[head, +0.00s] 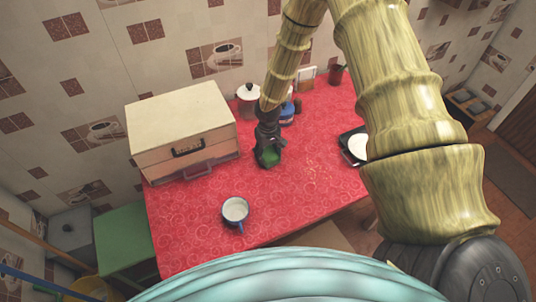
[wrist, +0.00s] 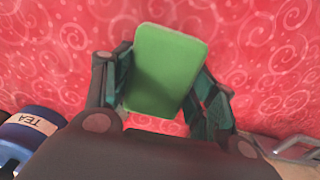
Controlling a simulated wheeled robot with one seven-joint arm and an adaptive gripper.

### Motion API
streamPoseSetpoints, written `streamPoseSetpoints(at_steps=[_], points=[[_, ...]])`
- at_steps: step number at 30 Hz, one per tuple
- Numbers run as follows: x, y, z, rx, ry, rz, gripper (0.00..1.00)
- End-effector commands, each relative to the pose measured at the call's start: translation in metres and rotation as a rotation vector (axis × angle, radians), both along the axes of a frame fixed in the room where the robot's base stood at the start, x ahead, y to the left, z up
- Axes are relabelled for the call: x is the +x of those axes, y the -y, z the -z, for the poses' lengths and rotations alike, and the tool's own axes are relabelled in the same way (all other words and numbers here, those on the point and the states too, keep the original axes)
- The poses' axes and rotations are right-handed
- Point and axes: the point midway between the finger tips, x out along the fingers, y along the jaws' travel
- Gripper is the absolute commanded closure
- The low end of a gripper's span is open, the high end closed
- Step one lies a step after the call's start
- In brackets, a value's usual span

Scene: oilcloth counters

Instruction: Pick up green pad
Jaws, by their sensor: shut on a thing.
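The green pad (wrist: 168,72) is a flat, rounded rectangle between the fingers in the wrist view. My gripper (wrist: 163,85) is shut on it, with one finger against each side. In the head view my gripper (head: 268,150) points down over the red oilcloth, and the green pad (head: 269,158) shows dark at its fingertips. The pad's underside is hidden, so I cannot tell whether it touches the cloth.
A cream box (head: 180,125) stands left of my gripper. A mug (head: 235,211) is near the front edge. A dark tray (head: 346,152) with a white dish (head: 358,147) is at the right. A blue TEA tin (wrist: 30,135) is close beside my gripper.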

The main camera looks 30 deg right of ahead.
Motion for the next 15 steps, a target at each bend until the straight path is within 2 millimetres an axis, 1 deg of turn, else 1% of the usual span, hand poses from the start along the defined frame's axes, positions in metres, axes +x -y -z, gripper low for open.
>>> streamPoseSetpoints(at_steps=[5, 11, 12, 15], points=[[0.001, 0.0, -0.011, 0.0, 0.002, 0.001, 0.53], [0.001, 0.0, -0.031, 0.001, 0.003, 0.0, 0.53], [-0.01, 0.0, -0.029, -0.001, -0.002, -0.002, 0.53], [-0.031, 0.003, -0.031, -0.002, -0.002, 0.0, 0.53]])
